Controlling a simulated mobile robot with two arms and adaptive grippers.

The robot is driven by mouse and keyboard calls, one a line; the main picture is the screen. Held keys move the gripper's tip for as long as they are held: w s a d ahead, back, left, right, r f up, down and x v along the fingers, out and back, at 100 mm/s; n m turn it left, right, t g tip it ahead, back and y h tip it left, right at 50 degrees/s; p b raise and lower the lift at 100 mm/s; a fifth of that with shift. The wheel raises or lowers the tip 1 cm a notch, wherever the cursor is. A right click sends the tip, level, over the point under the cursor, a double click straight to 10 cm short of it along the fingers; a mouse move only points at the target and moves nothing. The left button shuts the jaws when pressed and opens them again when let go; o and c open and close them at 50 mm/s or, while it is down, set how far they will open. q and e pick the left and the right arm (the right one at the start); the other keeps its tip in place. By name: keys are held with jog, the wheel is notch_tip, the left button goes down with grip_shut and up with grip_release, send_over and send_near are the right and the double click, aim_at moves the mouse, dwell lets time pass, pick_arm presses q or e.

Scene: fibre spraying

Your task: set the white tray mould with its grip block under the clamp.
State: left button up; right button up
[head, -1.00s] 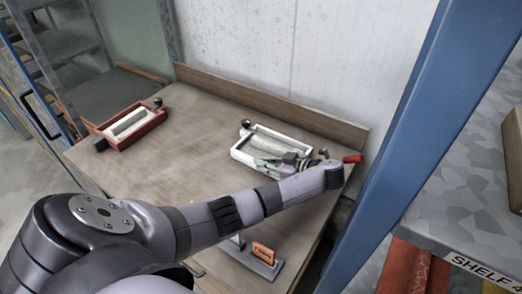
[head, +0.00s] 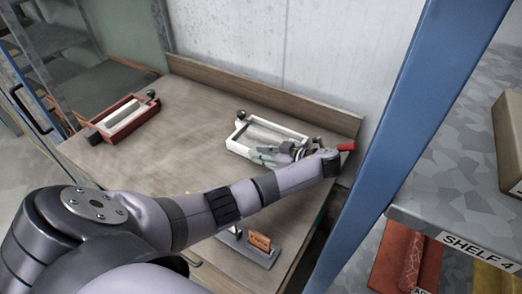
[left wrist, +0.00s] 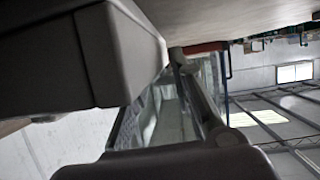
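The white tray mould (head: 232,143), a pale frame with a grey inside, sits on the wooden table at the back right. A dark round knob (head: 241,115) stands at its back left corner. My left gripper (head: 268,155) is low at the mould's near right side and overlaps that edge in the head view. Its grip block is not clearly visible there. Large grey gripper parts fill the left wrist view, and I cannot tell what lies between the fingers. A red handle (head: 345,146) shows just past my left wrist; I cannot tell if it belongs to the clamp. My right gripper is out of view.
A red tray mould (head: 108,135) with a dark block and knob stands at the table's left. A raised board (head: 255,92) edges the back. A blue post (head: 385,130) and shelf stand right.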

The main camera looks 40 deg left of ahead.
pick_arm(q)
jog(key=shift+o, duration=1)
jog(key=shift+f, duration=0.1)
jog(key=shift+s+f, duration=0.1)
jog(key=shift+f, duration=0.1)
jog(key=v, duration=1.1)
jog(key=shift+d+r, duration=0.25)
jog(key=shift+r, duration=0.05)
notch_tip(320, 180, up, 10)
jog(key=shift+a, duration=0.15)
